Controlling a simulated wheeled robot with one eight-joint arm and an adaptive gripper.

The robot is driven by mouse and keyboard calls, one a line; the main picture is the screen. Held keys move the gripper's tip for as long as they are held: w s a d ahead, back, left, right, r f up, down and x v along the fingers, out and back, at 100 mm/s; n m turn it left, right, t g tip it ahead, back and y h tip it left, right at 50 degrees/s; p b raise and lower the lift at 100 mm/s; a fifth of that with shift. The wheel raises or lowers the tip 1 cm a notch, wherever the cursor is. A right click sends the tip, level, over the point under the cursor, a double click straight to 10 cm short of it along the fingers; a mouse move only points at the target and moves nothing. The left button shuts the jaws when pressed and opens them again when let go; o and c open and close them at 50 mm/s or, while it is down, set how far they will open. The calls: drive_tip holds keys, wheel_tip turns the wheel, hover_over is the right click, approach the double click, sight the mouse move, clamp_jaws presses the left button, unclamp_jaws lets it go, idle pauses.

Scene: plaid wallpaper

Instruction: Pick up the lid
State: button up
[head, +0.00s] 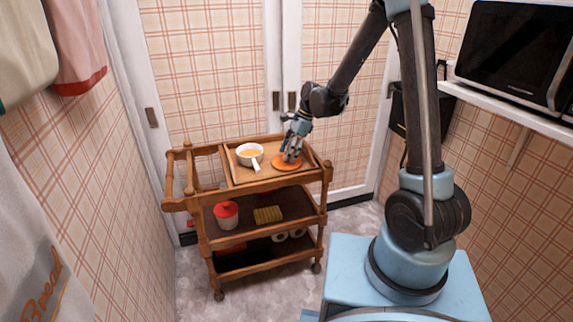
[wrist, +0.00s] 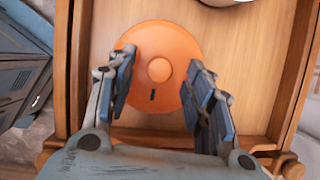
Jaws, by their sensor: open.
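An orange round lid (head: 286,163) with a raised knob lies flat on the right part of the wooden cart's top tray. In the wrist view the lid (wrist: 152,42) sits between and below the two fingers, its knob near the middle. My gripper (head: 292,152) is directly above the lid, pointing down. In the wrist view my gripper (wrist: 160,85) is open, with the fingers spread on either side of the knob and nothing held. The fingers cover parts of the lid's left and right edges. I cannot tell whether they touch it.
A white pan (head: 250,154) with yellowish contents stands left of the lid, its handle toward the lid. The wooden cart (head: 210,240) has raised rails. Lower shelves hold a red-lidded container (head: 226,214) and a yellow item (head: 268,214). A microwave (head: 515,50) is at upper right.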

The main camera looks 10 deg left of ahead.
drive_tip(key=shift+s+a+f, duration=0.1)
drive_tip(key=shift+a+f, duration=0.15)
drive_tip(key=shift+f, duration=0.4)
drive_tip(key=c, duration=1)
drive_tip(key=shift+c, duration=0.2)
